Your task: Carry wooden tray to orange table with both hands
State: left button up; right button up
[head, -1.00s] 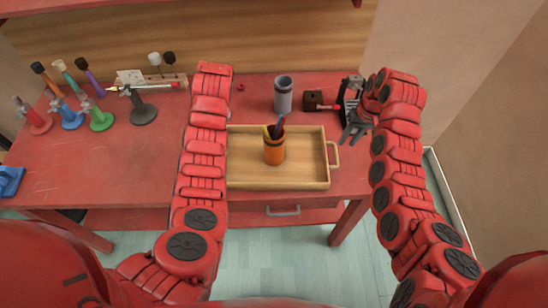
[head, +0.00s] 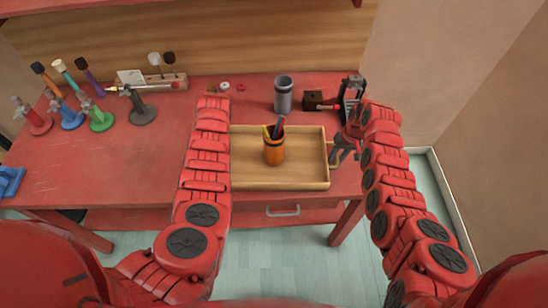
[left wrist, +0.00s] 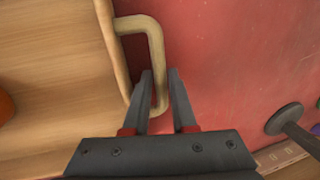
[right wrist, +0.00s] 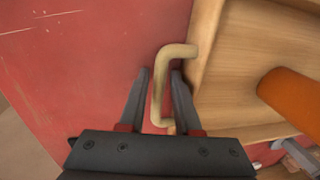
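The wooden tray (head: 300,172) lies flat on the red table, with an orange cup (head: 274,150) holding pens standing in it. My right gripper (head: 338,156) is at the tray's right handle. In the right wrist view my right gripper (right wrist: 160,80) is open, with the handle (right wrist: 159,85) between its fingers. In the left wrist view my left gripper (left wrist: 160,80) is open, with the other handle (left wrist: 157,60) between its fingers. In the head view my left arm hides the left gripper and that handle. No orange table is seen.
The red table (head: 110,160) carries several coloured stands at the left. A grey cylinder (head: 283,95), a small dark box (head: 313,101) and a black device (head: 352,95) stand behind the tray. A wall is close on the right.

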pick_arm(q)
jog(key=shift+c, duration=0.2)
pick_arm(e)
jog(key=shift+c, duration=0.2)
pick_arm(q)
grip_shut()
pick_arm(e)
grip_shut()
dwell(0.8)
